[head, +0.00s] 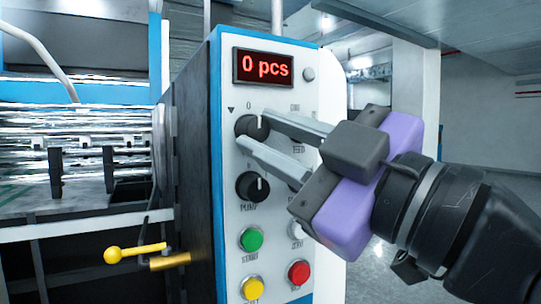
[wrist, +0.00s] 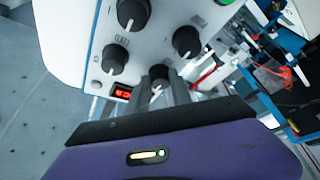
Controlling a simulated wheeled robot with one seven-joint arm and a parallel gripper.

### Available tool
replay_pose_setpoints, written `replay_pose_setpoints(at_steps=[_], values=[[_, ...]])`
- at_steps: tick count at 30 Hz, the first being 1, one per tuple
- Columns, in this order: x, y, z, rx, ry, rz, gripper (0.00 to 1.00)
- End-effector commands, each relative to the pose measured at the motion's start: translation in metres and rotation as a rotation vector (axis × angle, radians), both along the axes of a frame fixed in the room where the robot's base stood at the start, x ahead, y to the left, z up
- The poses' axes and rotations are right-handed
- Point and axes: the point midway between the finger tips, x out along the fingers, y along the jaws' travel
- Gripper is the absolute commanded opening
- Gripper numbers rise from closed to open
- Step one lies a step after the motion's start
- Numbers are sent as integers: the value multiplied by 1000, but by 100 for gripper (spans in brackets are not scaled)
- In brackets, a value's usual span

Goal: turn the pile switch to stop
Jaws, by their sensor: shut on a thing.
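A black rotary knob (head: 250,128) with a white pointer mark sits at the upper left of the white control panel (head: 232,215). The mark points roughly up, near a "0". My gripper (head: 253,126) is shut on this knob, one finger on its upper right side and one below it. In the wrist view the same knob (wrist: 159,76) shows between the fingers. Its name label is hidden by a finger, so I cannot read whether it is the pile switch. A second black knob (head: 252,187) sits below, with its mark upright.
A red display (head: 264,67) above reads "0 pcs". Green (head: 251,240), yellow (head: 253,288) and red (head: 299,272) buttons sit low on the panel. My gripper partly covers the right-hand controls. A machine with metal rollers (head: 80,140) stands left; a yellow lever (head: 135,252) sticks out.

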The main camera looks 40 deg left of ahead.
Motion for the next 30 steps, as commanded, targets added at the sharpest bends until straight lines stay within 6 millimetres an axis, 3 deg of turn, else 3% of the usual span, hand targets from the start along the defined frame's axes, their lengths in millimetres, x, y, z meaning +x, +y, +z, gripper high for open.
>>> replay_pose_setpoints(at_steps=[16,17,19,30], values=[[-1,0,0,-12,-23,2,0],[-1,0,0,-11,-24,3,32],[-1,0,0,-11,-24,2,46],[0,-2,-1,-10,-23,0,48]])
